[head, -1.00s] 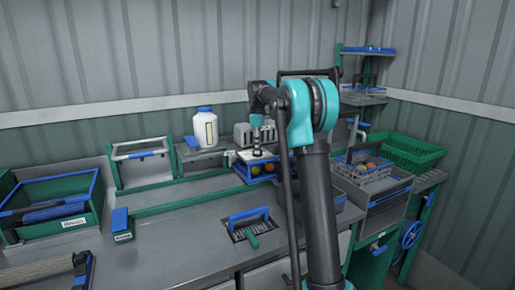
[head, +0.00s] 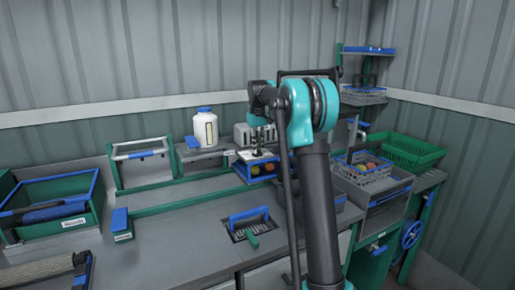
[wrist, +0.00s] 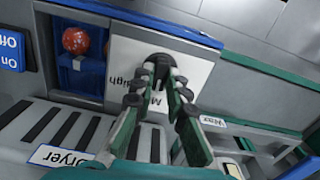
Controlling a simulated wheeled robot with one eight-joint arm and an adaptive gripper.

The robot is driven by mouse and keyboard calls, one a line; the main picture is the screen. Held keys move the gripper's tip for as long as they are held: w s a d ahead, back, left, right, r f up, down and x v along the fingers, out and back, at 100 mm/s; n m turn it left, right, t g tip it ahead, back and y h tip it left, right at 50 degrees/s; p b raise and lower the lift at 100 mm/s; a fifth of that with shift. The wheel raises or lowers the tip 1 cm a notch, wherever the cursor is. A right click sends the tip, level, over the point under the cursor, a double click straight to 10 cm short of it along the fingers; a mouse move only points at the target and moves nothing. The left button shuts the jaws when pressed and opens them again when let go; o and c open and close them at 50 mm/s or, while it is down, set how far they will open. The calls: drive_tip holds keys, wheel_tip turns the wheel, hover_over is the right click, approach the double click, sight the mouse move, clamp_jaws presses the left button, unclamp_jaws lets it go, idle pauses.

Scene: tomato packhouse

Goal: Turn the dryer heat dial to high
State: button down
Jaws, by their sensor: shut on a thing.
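The dryer heat dial (wrist: 155,68) is a black knob on a white panel (wrist: 128,52) with printed lettering, part of which reads as "M" and "igh". The lettering is partly covered by the knob and fingers, so I cannot tell the dial's setting. My gripper (wrist: 157,88) is shut on the dial, one finger on each side of it. In the head view my gripper (head: 259,142) points down at the dryer's white top panel (head: 243,156), and the dial is hidden. A "Dryer" label (wrist: 62,157) shows at lower left in the wrist view.
A red tomato (wrist: 76,40) sits in a blue-edged opening beside the panel. A blue on/off sign (wrist: 10,50) is at the far left. In the head view a white bottle (head: 205,128) stands left of my gripper, and a wire basket (head: 363,174) stands right of my arm.

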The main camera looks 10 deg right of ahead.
drive_tip(key=m, duration=1.2)
drive_tip(key=shift+m, duration=0.3)
idle(0.4)
drive_tip(key=c, duration=1.5)
unclamp_jaws()
drive_tip(key=shift+c, duration=0.2)
wheel_tip(320, 180, up, 12)
drive_tip(key=shift+s, duration=0.1)
